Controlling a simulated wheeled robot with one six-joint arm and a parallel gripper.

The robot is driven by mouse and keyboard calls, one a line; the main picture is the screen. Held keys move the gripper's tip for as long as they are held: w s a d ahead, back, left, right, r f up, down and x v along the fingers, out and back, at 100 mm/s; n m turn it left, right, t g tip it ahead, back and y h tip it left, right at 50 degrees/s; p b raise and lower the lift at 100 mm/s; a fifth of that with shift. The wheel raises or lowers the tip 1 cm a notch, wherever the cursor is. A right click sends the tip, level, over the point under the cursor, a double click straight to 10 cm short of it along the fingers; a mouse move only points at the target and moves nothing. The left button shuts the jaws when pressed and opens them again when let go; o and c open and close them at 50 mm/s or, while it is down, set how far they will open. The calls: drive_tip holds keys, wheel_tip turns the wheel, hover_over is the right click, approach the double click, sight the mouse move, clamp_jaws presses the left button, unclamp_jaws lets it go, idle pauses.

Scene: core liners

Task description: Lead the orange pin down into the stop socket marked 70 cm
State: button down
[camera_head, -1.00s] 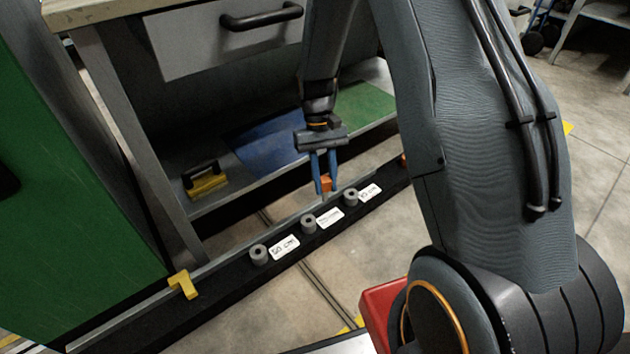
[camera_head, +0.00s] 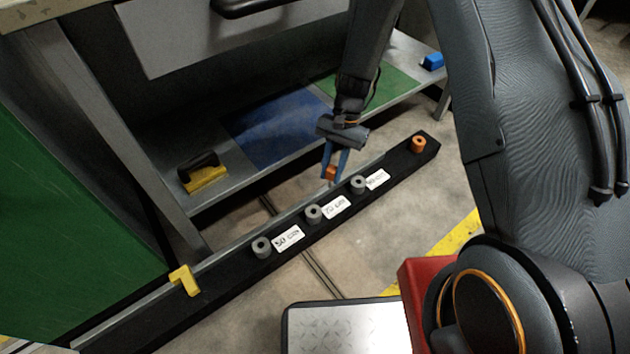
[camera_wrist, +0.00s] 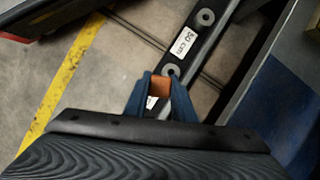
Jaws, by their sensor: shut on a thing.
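My gripper (camera_head: 335,165) is shut on the orange pin (camera_head: 331,173). In the wrist view the pin (camera_wrist: 160,88) sits between the blue fingers. In the head view the pin's pale lower end appears just behind the black bar, between the middle and right grey sockets. The 70 cm socket (camera_head: 313,214) is the middle grey ring, with a white label (camera_head: 335,207) beside it. The pin is apart from this socket and appears higher. In the wrist view a grey socket (camera_wrist: 171,70) lies just beyond the pin; the fingers partly cover a label.
The black bar (camera_head: 222,285) also carries the 50 cm socket (camera_head: 262,247), a third grey socket (camera_head: 358,185), an orange ring (camera_head: 418,144) and a yellow bracket (camera_head: 184,280). A shelf (camera_head: 205,200) with a yellow block (camera_head: 205,178) stands behind. A red box (camera_head: 420,290) is at front right.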

drive_tip(key=s+a+f+m+t+y+p, duration=0.1)
drive_tip(key=a+f+m, duration=0.3)
drive_tip(key=a+m, duration=0.1)
drive_tip(key=shift+a+f, duration=0.15)
drive_tip(key=shift+f, duration=0.2)
drive_tip(key=shift+f+b, duration=1.85)
drive_tip(key=shift+f, duration=2.65)
drive_tip(key=shift+f, duration=0.1)
drive_tip(key=c, duration=1.4)
unclamp_jaws()
